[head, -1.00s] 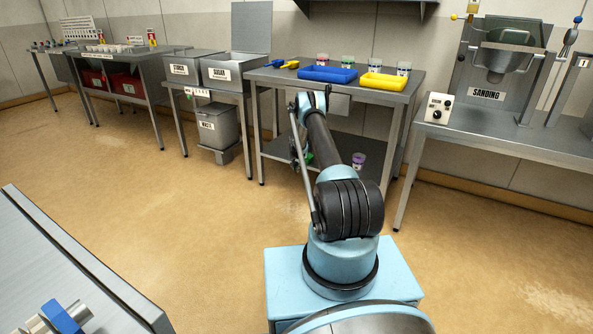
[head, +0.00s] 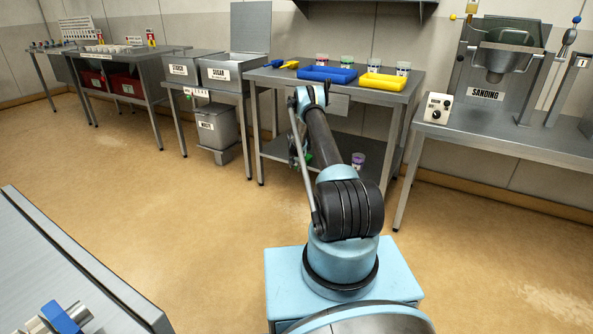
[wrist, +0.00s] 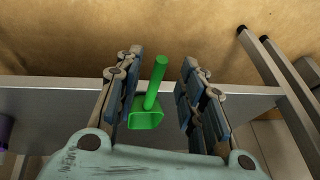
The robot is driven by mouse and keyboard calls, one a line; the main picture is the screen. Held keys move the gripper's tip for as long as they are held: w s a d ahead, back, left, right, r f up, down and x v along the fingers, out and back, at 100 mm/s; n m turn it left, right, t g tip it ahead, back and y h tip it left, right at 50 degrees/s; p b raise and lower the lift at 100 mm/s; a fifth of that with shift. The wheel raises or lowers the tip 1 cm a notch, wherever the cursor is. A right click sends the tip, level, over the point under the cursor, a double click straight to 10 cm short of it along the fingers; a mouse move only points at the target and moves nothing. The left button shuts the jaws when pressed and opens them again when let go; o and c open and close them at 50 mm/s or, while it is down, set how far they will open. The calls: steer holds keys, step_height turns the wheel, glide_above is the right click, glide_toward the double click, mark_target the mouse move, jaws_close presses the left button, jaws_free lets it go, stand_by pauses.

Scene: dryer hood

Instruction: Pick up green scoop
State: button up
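The green scoop (wrist: 149,108) shows in the wrist view, its handle pointing up the picture and its bowl toward my palm. It lies between the two fingers of my gripper (wrist: 161,62), which are open with a gap visible on each side. The scoop appears at the edge of a grey metal shelf (wrist: 60,118); whether it touches the shelf is hard to tell. In the head view my gripper (head: 297,152) is partly hidden by my arm at the lower shelf of the middle table, with a bit of green (head: 308,158) beside it.
A purple-lidded cup (head: 358,160) stands on the lower shelf. The table top holds a blue tray (head: 328,74), a yellow tray (head: 382,82) and several cups. Table legs (wrist: 285,85) rise at the right in the wrist view. Open floor lies in front.

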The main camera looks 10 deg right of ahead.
steer(key=v, duration=0.9)
steer(key=shift+s+r, duration=0.2)
steer(key=shift+r, duration=0.15)
